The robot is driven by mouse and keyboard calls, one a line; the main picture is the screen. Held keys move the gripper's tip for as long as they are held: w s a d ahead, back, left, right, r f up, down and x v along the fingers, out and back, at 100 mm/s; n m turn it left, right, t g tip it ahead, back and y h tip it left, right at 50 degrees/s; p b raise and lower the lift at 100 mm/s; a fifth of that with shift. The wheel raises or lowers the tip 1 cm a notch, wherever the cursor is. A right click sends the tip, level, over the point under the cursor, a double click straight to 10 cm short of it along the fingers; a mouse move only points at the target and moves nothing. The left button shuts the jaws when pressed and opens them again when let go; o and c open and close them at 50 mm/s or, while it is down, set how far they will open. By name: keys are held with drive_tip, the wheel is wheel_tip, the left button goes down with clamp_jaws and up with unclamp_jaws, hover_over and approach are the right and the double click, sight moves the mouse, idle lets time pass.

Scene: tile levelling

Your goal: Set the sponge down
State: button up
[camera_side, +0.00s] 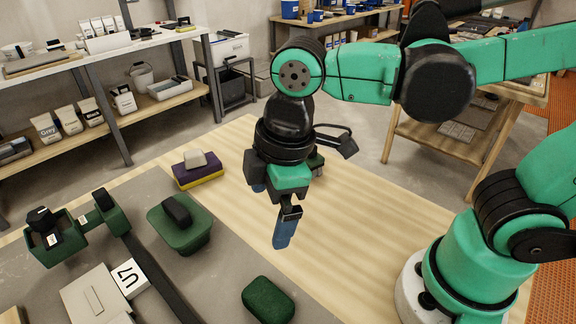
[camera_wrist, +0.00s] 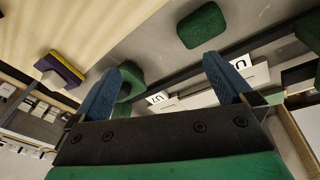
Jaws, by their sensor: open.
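A yellow and purple sponge-like block (camera_side: 199,176) with a pale grip on top lies on the wooden board at the back left; it also shows in the wrist view (camera_wrist: 66,66). A plain dark green rounded block (camera_side: 268,300) lies on the grey surface at the front; it also shows in the wrist view (camera_wrist: 203,27). I cannot tell for sure which of them is the sponge. My gripper (camera_side: 269,216) points down above the work surface, its two blue fingers spread and nothing between them. It is apart from both blocks.
A green holder (camera_side: 60,247) with a black item stands further left. A pale plate with a U7 label (camera_side: 129,279) lies in front. The wooden board (camera_side: 350,250) is mostly clear on the right.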

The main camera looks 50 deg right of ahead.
drive_tip(key=w+d+m+t, duration=0.1)
drive_tip(key=d+m+t, duration=0.1)
drive_tip(key=d+m, duration=0.4)
drive_tip(key=w+d+m+t+h, duration=0.1)
drive_tip(key=w+d+m+t, duration=0.1)
drive_tip(key=d+m, duration=0.4)
drive_tip(key=shift+w+d+m+t, duration=0.25)
drive_tip(key=shift+m+t, duration=0.05)
drive_tip(key=shift+t, duration=0.3)
